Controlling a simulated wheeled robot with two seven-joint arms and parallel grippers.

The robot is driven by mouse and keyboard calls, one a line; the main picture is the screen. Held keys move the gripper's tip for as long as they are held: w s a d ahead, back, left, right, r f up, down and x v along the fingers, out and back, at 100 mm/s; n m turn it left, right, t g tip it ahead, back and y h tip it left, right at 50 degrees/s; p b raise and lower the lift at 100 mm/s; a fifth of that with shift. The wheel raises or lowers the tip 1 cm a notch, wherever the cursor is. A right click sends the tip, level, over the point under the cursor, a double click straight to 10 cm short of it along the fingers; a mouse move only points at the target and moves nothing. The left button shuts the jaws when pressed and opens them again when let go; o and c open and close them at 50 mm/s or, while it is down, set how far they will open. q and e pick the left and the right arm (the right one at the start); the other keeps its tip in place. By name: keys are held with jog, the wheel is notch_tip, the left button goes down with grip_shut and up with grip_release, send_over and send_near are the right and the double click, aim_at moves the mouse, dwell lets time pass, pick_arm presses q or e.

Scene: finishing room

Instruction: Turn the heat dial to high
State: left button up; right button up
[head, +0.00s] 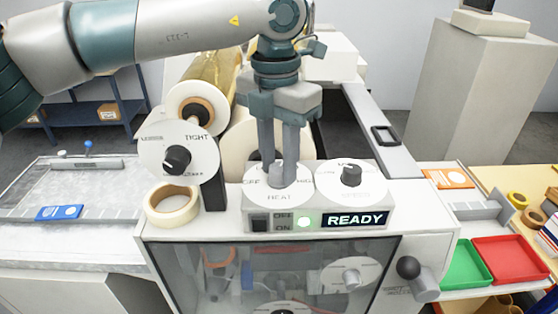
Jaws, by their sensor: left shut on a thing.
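The heat dial's white disc (270,199) lies on the sloped control panel, with "HEAT" at its front edge. My left gripper (282,180) comes down from above, with its two fingers shut on the dial's knob. The fingers hide most of the knob and its pointer, so I cannot tell its setting. Some lettering shows on both sides of the disc, with "OFF" partly visible at left. My right gripper is not in view.
A second knob (351,175) stands right of the heat dial. A tension knob (178,158) and tape roll (172,204) are at left. Red (510,259) and green trays lie right.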

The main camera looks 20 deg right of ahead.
pick_arm(q)
jog(key=shift+d+f+m+b, duration=0.1)
jog(key=shift+f+m+b, duration=0.1)
jog(key=shift+m+b, duration=1.45)
jog(key=m+b, duration=0.2)
jog(key=m, duration=0.1)
jog(key=shift+r, duration=0.15)
jog(key=m+b, duration=0.1)
jog(key=m, duration=0.2)
jog(key=shift+r+m+b, duration=0.15)
jog(key=shift+m+b, duration=0.25)
jog(key=shift+m, duration=0.85)
jog(key=o, duration=1)
jog(key=shift+o, duration=0.2)
